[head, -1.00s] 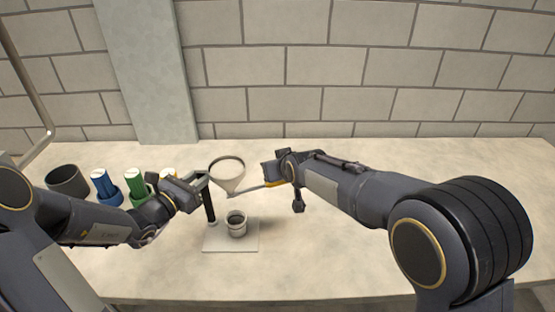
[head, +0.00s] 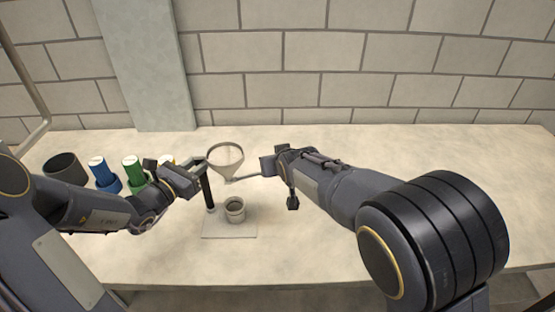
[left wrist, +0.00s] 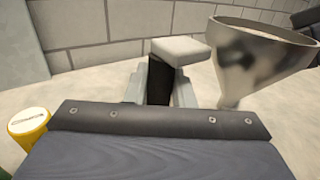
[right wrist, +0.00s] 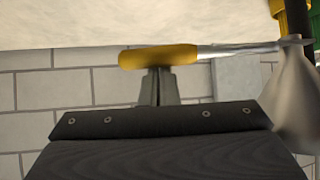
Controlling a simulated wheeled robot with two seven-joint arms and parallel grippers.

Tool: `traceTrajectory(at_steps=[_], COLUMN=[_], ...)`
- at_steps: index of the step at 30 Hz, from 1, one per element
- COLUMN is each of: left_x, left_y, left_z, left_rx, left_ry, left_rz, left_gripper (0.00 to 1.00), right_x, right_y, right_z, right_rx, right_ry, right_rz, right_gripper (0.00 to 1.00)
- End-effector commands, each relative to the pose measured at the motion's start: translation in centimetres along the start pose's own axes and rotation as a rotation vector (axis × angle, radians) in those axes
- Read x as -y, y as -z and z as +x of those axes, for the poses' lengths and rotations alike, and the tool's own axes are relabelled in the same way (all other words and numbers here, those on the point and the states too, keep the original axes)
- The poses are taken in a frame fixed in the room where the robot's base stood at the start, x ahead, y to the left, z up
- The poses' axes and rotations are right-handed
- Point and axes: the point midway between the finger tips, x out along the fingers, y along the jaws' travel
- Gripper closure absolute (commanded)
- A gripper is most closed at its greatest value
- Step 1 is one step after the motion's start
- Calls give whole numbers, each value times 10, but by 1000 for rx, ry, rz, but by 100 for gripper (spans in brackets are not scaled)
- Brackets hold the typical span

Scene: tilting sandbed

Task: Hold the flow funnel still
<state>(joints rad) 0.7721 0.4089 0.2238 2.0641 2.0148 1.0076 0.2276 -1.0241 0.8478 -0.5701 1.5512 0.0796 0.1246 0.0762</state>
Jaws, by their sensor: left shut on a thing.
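The grey cone-shaped funnel (head: 226,160) is above the table and left of centre, beside a black post (head: 208,190). It also shows in the left wrist view (left wrist: 262,60). My left gripper (head: 202,166) is at the post's top; its fingers close around a dark upright piece with a pale cap (left wrist: 180,50). A thin metal rod (right wrist: 235,49) runs from the funnel's narrow end to a yellow handle (right wrist: 158,57). My right gripper (right wrist: 158,85) has its fingers close together at this handle; whether they grip it is unclear.
A grey cup (head: 235,210) stands on a pale plate (head: 230,230) by the post. At the left are a dark pot (head: 65,168), a blue container (head: 105,175), a green one (head: 135,172) and a yellow one, partly hidden. The table's right part is clear.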

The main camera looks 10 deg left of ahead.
Motion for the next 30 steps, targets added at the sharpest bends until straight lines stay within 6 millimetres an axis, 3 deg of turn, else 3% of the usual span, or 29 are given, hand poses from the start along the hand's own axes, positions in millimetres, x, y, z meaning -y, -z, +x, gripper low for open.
traceTrajectory(at_steps=[1, 20, 30], left_x=[0, -1, -1], left_y=[0, 0, 0], left_z=[0, 0, 0], left_rx=[3, 3, 1], left_ry=[0, -2, -2], left_rz=[-1, -1, -1], left_gripper=[100, 100, 100], right_x=[0, 2, 14], right_y=[-10, -21, -37], right_z=[2, -25, -50], right_rx=[24, -1, -7], right_ry=[-9, -168, -480], right_rz=[1, 114, 340], right_gripper=[100, 100, 100])
